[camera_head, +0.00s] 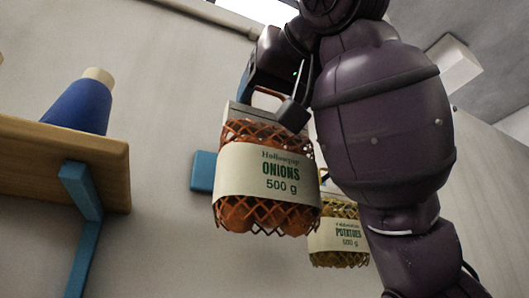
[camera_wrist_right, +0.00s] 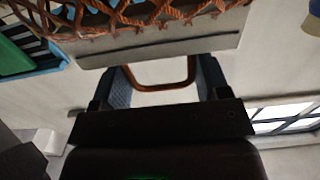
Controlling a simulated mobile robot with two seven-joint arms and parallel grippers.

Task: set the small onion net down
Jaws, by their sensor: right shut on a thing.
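The small onion net (camera_head: 268,172) is an orange mesh bag with a cream label reading "ONIONS 500 g". It hangs upright in the air below my right gripper (camera_head: 279,94), which is shut on its top handle. In the right wrist view, the brown loop handle (camera_wrist_right: 165,86) lies between the fingers of my right gripper (camera_wrist_right: 162,82). The net's pale header strip (camera_wrist_right: 160,45) and orange mesh (camera_wrist_right: 125,18) show beyond it. My left gripper is in neither view.
A wooden shelf (camera_head: 103,160) on a blue bracket (camera_head: 84,190) is at the left, with a blue spool-like object (camera_head: 78,106) on it. A potato net (camera_head: 339,236) shows behind the onion net, partly hidden by it and my arm. A blue block (camera_head: 203,172) is on the wall.

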